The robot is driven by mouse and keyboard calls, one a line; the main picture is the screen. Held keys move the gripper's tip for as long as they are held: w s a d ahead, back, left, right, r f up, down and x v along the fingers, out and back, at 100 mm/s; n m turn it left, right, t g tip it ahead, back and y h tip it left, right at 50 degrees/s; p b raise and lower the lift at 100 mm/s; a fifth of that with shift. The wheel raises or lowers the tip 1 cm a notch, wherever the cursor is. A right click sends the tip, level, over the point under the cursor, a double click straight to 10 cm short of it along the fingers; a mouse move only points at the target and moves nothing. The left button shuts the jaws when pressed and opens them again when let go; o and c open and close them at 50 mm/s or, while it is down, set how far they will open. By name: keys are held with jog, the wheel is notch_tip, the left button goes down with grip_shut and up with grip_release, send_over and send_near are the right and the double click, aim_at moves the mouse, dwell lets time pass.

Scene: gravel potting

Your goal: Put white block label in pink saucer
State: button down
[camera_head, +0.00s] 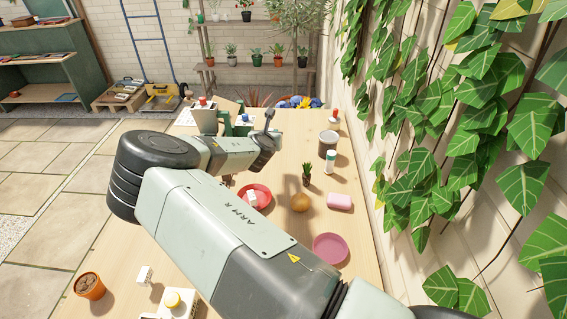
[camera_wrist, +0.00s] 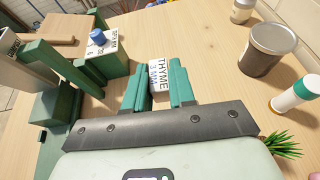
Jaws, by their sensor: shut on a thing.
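My gripper (camera_wrist: 160,88) is shut on a small white block label (camera_wrist: 158,74) with dark lettering that reads THYME, seen in the wrist view. Its green fingers press on the block's two sides. I cannot tell how high the block is above the table. In the head view my arm hides the gripper's fingers and the held block. The pink saucer (camera_head: 330,248) lies empty on the table at the near right, well away from the gripper's end of the arm.
A red saucer (camera_head: 264,190) holding a white block stands beside my arm. A grey tin (camera_wrist: 276,48) and white bottle (camera_wrist: 295,95) stand right of my gripper; a blue-knobbed box (camera_wrist: 100,55) stands left.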

jog(key=r, duration=0.6)
jog(key=shift+s+r, duration=0.25)
jog(key=shift+r, duration=0.05)
jog(key=s+d+f+m+g+h, duration=0.1)
jog(key=s+d+m+h, duration=0.1)
jog(key=s+d, duration=0.35)
jog(key=s+d+f+m+h, duration=0.2)
jog(key=s, duration=0.6)
jog(key=m+g+h, duration=0.3)
jog(key=m+h, duration=0.1)
send_over(328, 252)
notch_tip(328, 252, down, 12)
jog(key=shift+f, duration=0.1)
jog(key=c, duration=0.9)
grip_release()
jog(key=shift+f, duration=0.1)
jog(key=shift+c, duration=0.2)
